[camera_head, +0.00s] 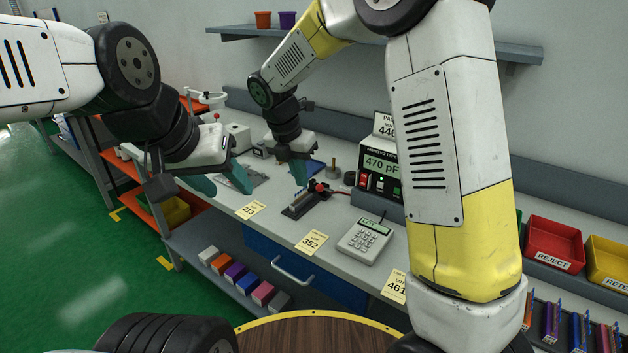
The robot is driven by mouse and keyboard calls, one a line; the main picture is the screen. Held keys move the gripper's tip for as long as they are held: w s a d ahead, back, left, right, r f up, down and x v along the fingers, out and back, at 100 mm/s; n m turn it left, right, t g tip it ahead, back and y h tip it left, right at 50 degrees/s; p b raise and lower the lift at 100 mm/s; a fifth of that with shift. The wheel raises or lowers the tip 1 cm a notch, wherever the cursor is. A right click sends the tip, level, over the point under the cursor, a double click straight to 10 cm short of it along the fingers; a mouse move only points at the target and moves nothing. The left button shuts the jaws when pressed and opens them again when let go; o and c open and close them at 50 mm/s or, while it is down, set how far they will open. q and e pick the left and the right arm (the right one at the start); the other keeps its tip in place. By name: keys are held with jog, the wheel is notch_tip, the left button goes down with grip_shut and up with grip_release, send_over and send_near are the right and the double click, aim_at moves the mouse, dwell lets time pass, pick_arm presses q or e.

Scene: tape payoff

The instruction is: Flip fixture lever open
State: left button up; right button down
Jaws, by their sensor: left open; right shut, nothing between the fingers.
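A small dark fixture (298,207) sits on the grey bench behind the yellow card marked 352. A lever with a red knob (318,187) and a black arm is at its right end; the lever's exact angle is hard to tell. My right gripper (300,180), with teal fingers, is shut and empty just above and behind the fixture, left of the red knob. I cannot tell whether it touches the fixture. My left gripper (222,186) is open and empty further left, over the bench's front edge, with its teal fingers spread.
A meter (383,164) reading 470 pF stands behind my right forearm, which hides part of the bench. A red REJECT bin (553,243) is at right. A blue drawer (312,268) is below the bench.

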aim_at(317, 186)
jog(key=x, duration=1)
jog(key=shift+w+d+f, duration=0.1)
jog(key=shift+w+d+r, duration=0.25)
jog(key=shift+w+r, duration=0.2)
jog(key=shift+w+d+r, duration=0.2)
jog(key=shift+w+r, duration=0.25)
jog(key=shift+w, duration=0.05)
jog(key=shift+w+d+r, duration=0.2)
jog(key=shift+w+r, duration=0.15)
jog(key=shift+w, duration=0.15)
